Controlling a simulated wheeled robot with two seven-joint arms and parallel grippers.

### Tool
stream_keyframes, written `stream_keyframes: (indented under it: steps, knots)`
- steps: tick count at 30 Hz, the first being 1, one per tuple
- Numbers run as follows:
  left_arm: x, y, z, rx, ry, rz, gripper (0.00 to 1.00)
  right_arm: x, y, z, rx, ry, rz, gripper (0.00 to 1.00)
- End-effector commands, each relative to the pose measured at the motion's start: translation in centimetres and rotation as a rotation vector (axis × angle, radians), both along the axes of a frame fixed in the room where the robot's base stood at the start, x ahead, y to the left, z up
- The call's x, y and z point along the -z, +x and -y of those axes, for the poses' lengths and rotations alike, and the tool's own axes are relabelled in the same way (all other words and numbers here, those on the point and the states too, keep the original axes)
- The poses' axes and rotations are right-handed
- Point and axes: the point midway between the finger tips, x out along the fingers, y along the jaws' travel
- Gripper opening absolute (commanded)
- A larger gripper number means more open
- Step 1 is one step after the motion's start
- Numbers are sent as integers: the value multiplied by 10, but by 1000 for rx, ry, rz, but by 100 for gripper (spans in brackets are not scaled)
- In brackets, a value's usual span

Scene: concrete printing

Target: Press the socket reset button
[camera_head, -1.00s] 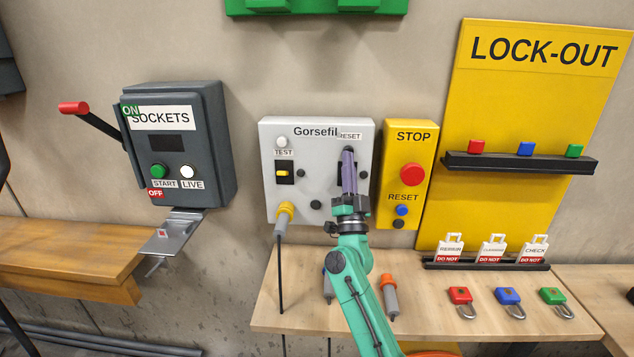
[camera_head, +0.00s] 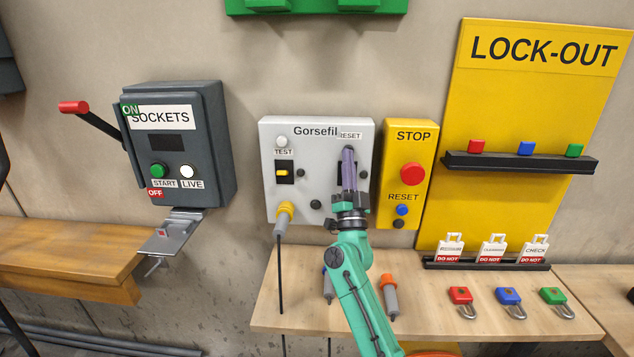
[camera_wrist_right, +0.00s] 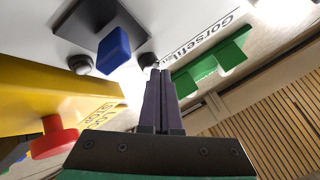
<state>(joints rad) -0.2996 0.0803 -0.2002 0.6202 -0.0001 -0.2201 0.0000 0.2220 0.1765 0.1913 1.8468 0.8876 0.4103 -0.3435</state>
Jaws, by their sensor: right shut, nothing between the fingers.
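The grey Gorsefil socket box (camera_head: 312,205) hangs on the wall in the middle of the head view, with a RESET label (camera_head: 350,135) at its upper right. My right gripper (camera_head: 348,153) is shut and empty, its purple fingers pointing up at the box just below that label. The fingers cover the spot under the label, so the reset button is hidden in the head view. In the right wrist view the fingertips (camera_wrist_right: 160,74) are close to a small dark round button (camera_wrist_right: 147,60) with a pale face; I cannot tell whether they touch. My left gripper is not in view.
A yellow STOP box (camera_head: 387,205) with a red button (camera_head: 412,174) stands close at right. A yellow plug (camera_head: 284,212) sits in the grey box's lower left. The dark SOCKETS box (camera_head: 215,150) is at left. A wooden bench (camera_head: 300,308) lies below.

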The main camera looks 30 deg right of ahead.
Motion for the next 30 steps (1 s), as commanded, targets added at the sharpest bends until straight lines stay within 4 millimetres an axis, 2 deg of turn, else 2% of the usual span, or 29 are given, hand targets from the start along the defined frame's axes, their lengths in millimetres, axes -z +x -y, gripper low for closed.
stream_keyframes:
  steps: [9, 17, 25, 30]
  knots:
    - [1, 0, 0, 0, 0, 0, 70, 0, 2, 1, 0, -1, -1, 0]
    - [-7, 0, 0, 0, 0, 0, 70, -1, -8, -6, 1, -1, 0, 0]
    - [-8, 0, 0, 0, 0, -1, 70, 0, -9, -7, 0, -1, -1, 0]
    - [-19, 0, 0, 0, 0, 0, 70, -2, -24, -18, -1, 1, -2, 0]
